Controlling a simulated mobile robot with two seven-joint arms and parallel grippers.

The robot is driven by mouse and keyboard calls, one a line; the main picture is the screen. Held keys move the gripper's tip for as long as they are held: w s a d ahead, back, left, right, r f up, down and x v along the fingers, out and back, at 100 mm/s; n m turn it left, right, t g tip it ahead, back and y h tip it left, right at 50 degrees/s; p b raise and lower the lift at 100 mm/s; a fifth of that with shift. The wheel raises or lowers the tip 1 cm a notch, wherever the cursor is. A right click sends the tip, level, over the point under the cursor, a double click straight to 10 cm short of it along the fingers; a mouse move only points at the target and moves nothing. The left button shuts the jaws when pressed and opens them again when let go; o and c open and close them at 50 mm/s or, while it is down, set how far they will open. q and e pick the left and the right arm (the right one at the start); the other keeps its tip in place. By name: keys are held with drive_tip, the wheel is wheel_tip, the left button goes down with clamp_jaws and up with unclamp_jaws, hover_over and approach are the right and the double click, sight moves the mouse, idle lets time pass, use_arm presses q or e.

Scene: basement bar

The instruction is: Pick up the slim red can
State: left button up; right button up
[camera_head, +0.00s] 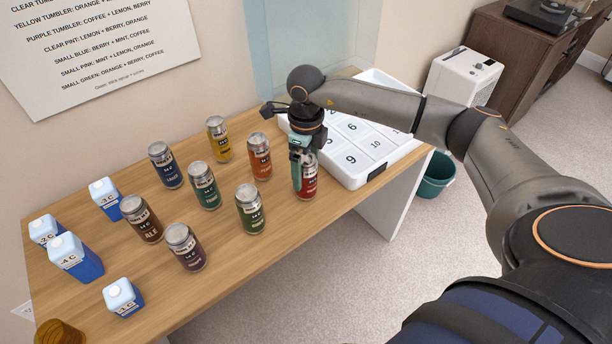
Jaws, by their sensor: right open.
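The slim red can (308,185) stands upright near the front edge of the wooden table (200,295), at the right end of the group of cans. My right gripper (297,182) points down at it from above, and its fingers cover the can's top and left part. The gripper is open. I cannot tell whether the fingers touch the can. My left gripper is not in view.
Close by stand an orange can (260,157) and a green can (250,210). Several other cans and blue-white cartons (75,257) fill the left. A white numbered tray (378,184) lies just right of the red can. A green bin (435,175) stands on the floor.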

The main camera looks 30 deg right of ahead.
drive_tip(key=shift+f, duration=1.6)
drive_tip(key=shift+c, duration=0.2)
drive_tip(key=shift+w+r, duration=0.1)
clamp_jaws()
